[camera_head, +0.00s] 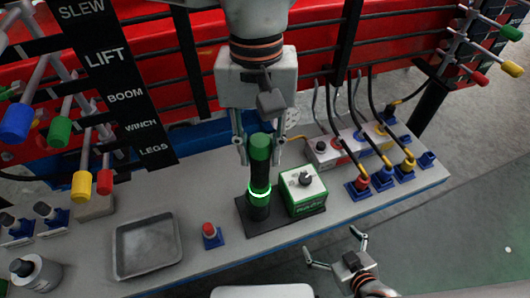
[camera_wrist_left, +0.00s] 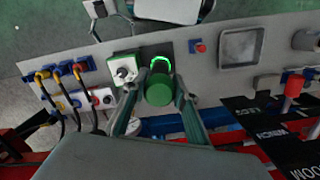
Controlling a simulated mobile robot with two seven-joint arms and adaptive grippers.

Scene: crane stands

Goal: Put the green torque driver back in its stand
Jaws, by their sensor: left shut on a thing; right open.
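The green torque driver (camera_head: 260,148) stands upright, with a green top and a dark lower body. My left gripper (camera_head: 261,152) comes down from above and is shut on its green upper part. In the left wrist view, the fingers flank the driver (camera_wrist_left: 160,90). The driver's lower end is at the stand (camera_head: 284,222), a dark base with a lit green ring (camera_head: 259,191) around the driver. I cannot tell how deep the lower end sits. My right gripper (camera_head: 338,254) is open and empty in front of the bench, at the bottom of the head view.
A green and white box with a knob (camera_head: 303,190) stands right beside the driver. A red button (camera_head: 209,230) and a grey tray (camera_head: 147,246) are to the left. Cabled plugs (camera_head: 383,176) stand at the right. Levers (camera_head: 82,170) and a label panel (camera_head: 115,85) rise at the left.

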